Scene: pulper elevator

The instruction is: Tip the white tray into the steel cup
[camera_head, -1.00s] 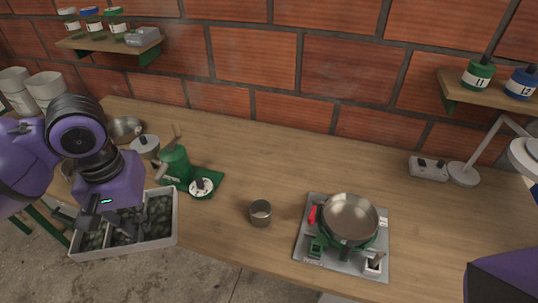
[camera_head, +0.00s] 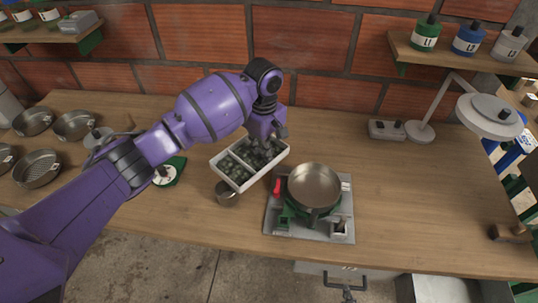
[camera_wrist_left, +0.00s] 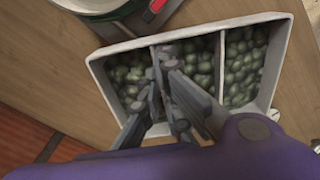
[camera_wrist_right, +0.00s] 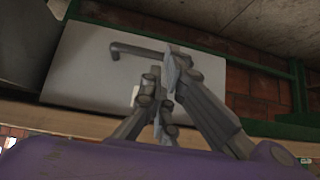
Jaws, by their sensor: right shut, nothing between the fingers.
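The white tray (camera_head: 284,153) holds dark green beans in compartments split by dividers. In the head view it is just behind and right of the steel cup (camera_head: 227,195), with its near corner close to the cup; I cannot tell its exact height or tilt. My left gripper (camera_head: 276,135) is shut on the tray at a divider, as the left wrist view of the fingers (camera_wrist_left: 160,65) and tray (camera_wrist_left: 196,32) suggests. The cup stands upright on the table; its inside is hard to see. My right gripper (camera_wrist_right: 162,76) is shut and empty, outside the head view.
A pan (camera_head: 315,185) sits on the burner plate right of the cup. A green-based scale (camera_head: 170,172) and several steel pans (camera_head: 75,125) are at the left. A lamp (camera_head: 420,132) and switch box (camera_head: 387,130) stand at the back. The right wrist view faces a pale panel with a handle (camera_wrist_right: 140,49).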

